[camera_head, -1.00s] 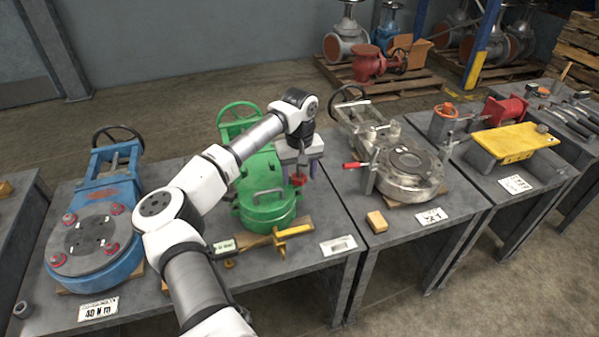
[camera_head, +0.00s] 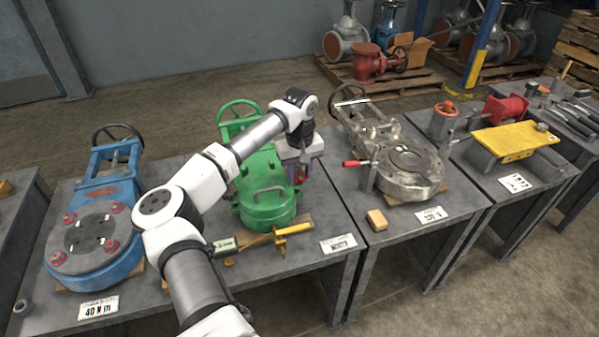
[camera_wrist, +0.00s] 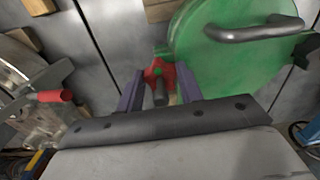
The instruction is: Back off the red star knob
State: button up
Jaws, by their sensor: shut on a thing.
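The red star knob (camera_wrist: 158,72) sits at the edge of the round green cover (camera_wrist: 225,60) in the wrist view, with a dark stud end at its middle. My gripper (camera_wrist: 159,86) has its two purple fingers on either side of the knob and is shut on it. In the head view my gripper (camera_head: 299,176) points down at the right side of the green valve (camera_head: 266,200). Only a bit of red shows between the fingers there, and the rest of the knob is hidden.
A blue valve (camera_head: 98,265) with red nuts stands at left. A silver valve (camera_head: 410,185) with a red-handled clamp (camera_head: 357,163) stands on the bench to the right. A yellow-handled tool (camera_head: 293,228) and a wooden block (camera_head: 377,220) lie in front.

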jog(key=n+b, duration=0.1)
jog(key=n, duration=0.4)
jog(key=shift+n, duration=0.3)
jog(key=n+b, duration=0.1)
jog(key=n, duration=0.4)
jog(key=shift+w, duration=0.15)
jog(key=n, duration=0.5)
jog(key=shift+w+n+b, duration=0.1)
jog(key=shift+n+b, duration=0.3)
jog(key=n, duration=0.6)
jog(key=shift+w, duration=0.1)
jog(key=n+b, duration=0.1)
jog(key=n, duration=0.4)
jog(key=shift+n, duration=0.4)
jog(key=n, duration=0.5)
jog(key=shift+a+b, duration=0.15)
jog(key=shift+b, duration=0.15)
jog(key=n+b, duration=0.1)
jog(key=n, duration=0.4)
jog(key=shift+a+n, duration=0.1)
jog(key=shift+n, duration=0.3)
jog(key=n+b, duration=0.1)
jog(key=n, duration=0.4)
jog(key=shift+n, duration=0.3)
